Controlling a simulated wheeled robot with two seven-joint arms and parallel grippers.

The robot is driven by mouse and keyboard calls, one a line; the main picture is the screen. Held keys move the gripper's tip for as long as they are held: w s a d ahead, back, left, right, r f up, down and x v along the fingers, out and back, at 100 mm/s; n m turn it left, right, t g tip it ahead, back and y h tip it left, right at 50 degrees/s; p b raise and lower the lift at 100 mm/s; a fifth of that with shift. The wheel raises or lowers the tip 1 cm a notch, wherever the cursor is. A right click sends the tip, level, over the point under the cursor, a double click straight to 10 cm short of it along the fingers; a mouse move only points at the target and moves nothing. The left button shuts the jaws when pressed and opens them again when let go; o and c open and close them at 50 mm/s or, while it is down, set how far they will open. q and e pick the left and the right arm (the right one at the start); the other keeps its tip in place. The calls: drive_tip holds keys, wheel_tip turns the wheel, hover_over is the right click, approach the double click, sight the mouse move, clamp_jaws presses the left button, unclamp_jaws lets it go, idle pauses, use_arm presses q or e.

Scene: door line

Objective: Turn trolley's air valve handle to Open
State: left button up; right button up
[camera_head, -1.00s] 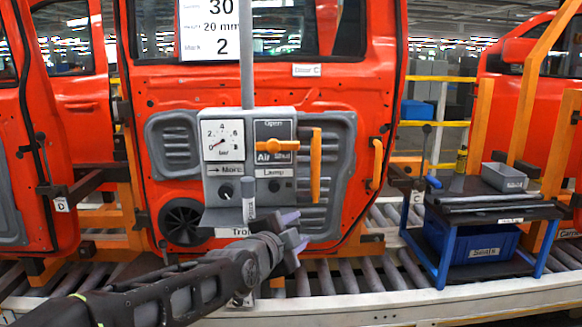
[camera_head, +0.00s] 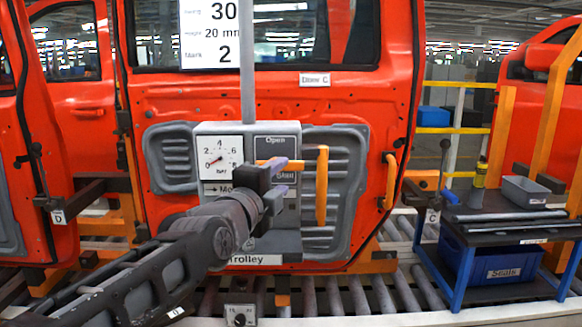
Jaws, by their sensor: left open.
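The trolley's grey control panel (camera_head: 205,133) hangs in front of the orange-red door. Its dark valve plate (camera_head: 278,142) reads "Open" at the top and "Shut" at the right. The orange air valve handle (camera_head: 262,162) lies about level, pointing towards "Shut"; my gripper hides part of it. My left gripper (camera_head: 288,175) is open, with its pale purple fingertips at the handle in the picture. I cannot tell whether they touch it. The white pressure gauge (camera_head: 220,160) is left of the valve. My right gripper is out of view.
An upright orange grab bar (camera_head: 322,187) stands close right of the valve. A grey post (camera_head: 247,70) rises above the panel. A side cart (camera_head: 505,220) with a grey bin (camera_head: 525,190) and a blue Seals crate (camera_head: 490,262) stands at the right. Rollers run below.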

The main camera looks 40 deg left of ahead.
sight(294, 167)
use_arm(q)
drive_tip(key=p+x, duration=0.2)
drive_tip(key=x, duration=0.3)
drive_tip(key=shift+w, duration=0.25)
drive_tip(key=shift+w+a, duration=0.15)
drive_tip(key=shift+w, duration=0.35)
drive_tip(key=shift+f, duration=0.1)
clamp_jaws()
